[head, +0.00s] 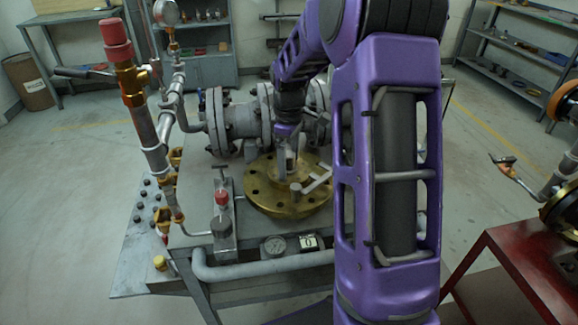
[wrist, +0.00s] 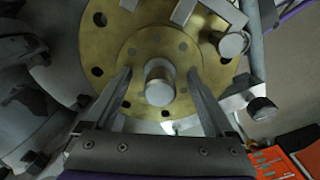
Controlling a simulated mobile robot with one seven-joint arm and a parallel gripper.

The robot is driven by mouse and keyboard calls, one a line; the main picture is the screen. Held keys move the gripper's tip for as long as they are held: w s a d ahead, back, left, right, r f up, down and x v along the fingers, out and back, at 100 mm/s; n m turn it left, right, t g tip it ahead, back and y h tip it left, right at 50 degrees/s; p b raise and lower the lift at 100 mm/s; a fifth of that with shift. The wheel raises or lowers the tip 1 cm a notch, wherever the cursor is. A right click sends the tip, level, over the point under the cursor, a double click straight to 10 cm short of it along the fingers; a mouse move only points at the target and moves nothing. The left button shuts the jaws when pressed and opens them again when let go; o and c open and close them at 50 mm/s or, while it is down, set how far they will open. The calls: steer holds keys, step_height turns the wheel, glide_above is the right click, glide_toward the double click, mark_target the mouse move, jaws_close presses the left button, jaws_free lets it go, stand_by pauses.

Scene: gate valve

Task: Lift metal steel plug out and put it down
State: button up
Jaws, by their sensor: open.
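The metal steel plug (wrist: 159,84) is a short grey cylinder with a round end, standing at the brass flange (wrist: 103,49) in the wrist view. My gripper (wrist: 158,78) is open, with one finger on each side of the plug and a visible gap on both sides. In the head view my gripper (head: 285,160) points down over the brass flange (head: 265,200). The plug is hard to make out there, being small and close to my fingers. A grey bar-shaped handle (head: 318,180) sits on the flange to the right of my gripper.
Grey flanged pipework (head: 238,118) stands behind the brass flange. A vertical pipe with a red cap (head: 116,40) rises at the left. A red table (head: 520,265) stands at the right.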

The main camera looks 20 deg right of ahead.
mark_target(289, 154)
jaws_close()
stand_by(0.5)
step_height(289, 154, up, 10)
steer(key=shift+f+p, duration=0.1)
steer(key=shift+p, duration=0.9)
steer(key=shift+r+p, duration=2)
steer(key=shift+r, duration=0.4)
